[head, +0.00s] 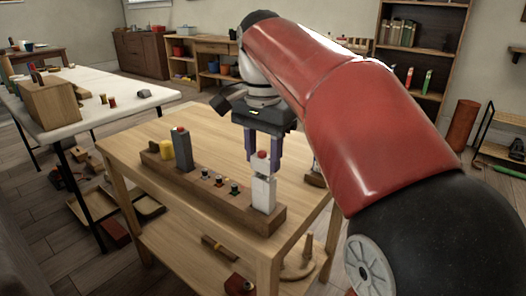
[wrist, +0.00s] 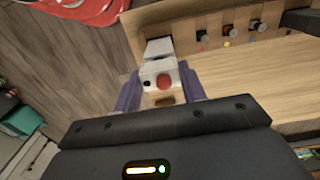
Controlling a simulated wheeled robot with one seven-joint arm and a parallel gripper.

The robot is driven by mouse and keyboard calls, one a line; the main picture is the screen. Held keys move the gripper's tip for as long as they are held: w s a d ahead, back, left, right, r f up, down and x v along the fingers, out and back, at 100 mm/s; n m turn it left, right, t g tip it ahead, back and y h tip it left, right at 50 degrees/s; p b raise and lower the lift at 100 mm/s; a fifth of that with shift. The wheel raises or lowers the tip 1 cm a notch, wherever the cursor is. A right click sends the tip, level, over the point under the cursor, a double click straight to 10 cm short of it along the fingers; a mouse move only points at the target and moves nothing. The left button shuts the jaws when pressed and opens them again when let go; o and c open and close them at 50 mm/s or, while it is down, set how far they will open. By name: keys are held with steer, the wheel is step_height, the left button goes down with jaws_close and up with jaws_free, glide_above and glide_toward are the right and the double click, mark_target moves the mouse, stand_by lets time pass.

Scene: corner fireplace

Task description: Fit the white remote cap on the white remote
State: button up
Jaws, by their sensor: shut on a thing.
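The white remote (head: 263,194) stands upright at the right end of a long wooden block (head: 223,197) on the table. The white remote cap (head: 260,167), with a red button on top, is directly above the remote's upper end, seemingly touching it. I cannot tell whether it is fully seated. My gripper (head: 264,166) comes down from above, its purple fingers on both sides of the cap, shut on it. In the wrist view the cap (wrist: 151,86) is between the fingers, and a white part of the remote (wrist: 158,47) shows beyond it.
Several small knobs (head: 219,181) sit between the remotes. The wooden table (head: 205,124) is bare behind the block. A white table (head: 90,98) stands at left.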

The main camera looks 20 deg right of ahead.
steer(key=shift+f+b, duration=0.45)
steer(key=shift+f, duration=0.4)
steer(key=o, duration=1)
steer(key=shift+c, duration=0.2)
steer(key=shift+r, duration=0.1)
step_height(320, 180, up, 7)
steer(key=shift+r+p, duration=0.2)
steer(key=shift+p, duration=0.85)
steer(key=shift+s+f+n, duration=0.2)
steer(key=shift+s+n, duration=0.1)
steer(key=shift+s, duration=0.1)
steer(key=s+f+n+t, duration=0.2)
steer(key=s+f+n, duration=0.3)
steer(key=f, duration=0.5)
steer(key=s+f+n+t, duration=0.3)
steer(key=s+f+n, duration=0.2)
steer(key=s+f, duration=0.4)
steer(key=shift+s+f+t, duration=0.25)
steer(key=shift+f+t, duration=0.05)
steer(key=shift+f, duration=0.45)
